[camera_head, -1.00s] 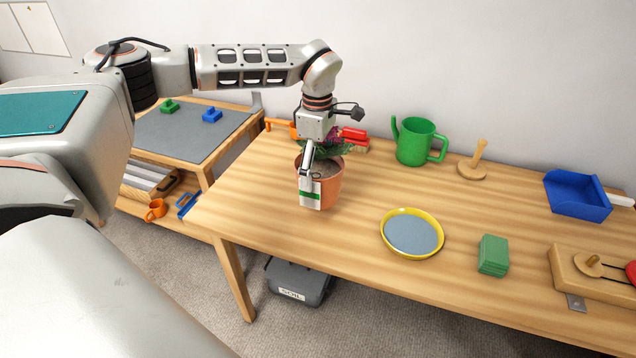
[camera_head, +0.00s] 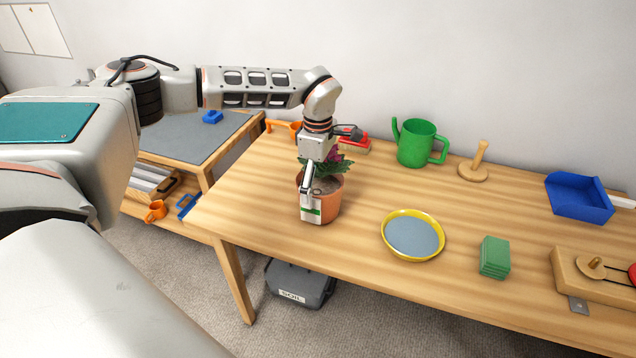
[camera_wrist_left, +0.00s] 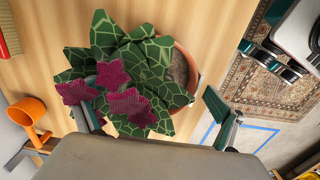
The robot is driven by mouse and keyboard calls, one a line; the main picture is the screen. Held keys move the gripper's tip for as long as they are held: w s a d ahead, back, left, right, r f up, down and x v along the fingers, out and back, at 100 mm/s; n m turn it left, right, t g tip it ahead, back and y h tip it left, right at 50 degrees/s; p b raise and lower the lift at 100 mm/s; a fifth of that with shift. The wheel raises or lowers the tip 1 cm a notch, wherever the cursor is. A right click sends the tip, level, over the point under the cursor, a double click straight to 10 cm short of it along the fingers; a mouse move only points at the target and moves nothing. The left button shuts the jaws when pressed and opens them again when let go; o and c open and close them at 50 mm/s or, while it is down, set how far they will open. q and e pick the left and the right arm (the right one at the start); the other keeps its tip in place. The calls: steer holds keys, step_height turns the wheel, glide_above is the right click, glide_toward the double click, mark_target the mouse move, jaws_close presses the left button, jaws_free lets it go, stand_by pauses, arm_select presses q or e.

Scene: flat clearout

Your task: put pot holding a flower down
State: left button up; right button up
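A terracotta pot (camera_head: 331,205) with green leaves and a purple flower (camera_head: 338,165) is upright at the left part of the wooden table. A white patch with a green stripe shows at its front. I cannot tell whether the pot's base touches the table. My right gripper is not in view.
On the table (camera_head: 270,215) stand a yellow-rimmed tray (camera_head: 412,236), green blocks (camera_head: 494,257), a green watering can (camera_head: 415,145), a wooden peg stand (camera_head: 474,170) and a blue dustpan (camera_head: 580,197). A red object (camera_head: 353,140) lies behind the pot. Bare table lies around the pot's front.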

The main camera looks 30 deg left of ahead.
arm_select(q)
step_height(320, 180, up, 12)
steer(key=p, duration=0.1)
steer(key=shift+r, duration=0.15)
stand_by(0.5)
stand_by(0.4)
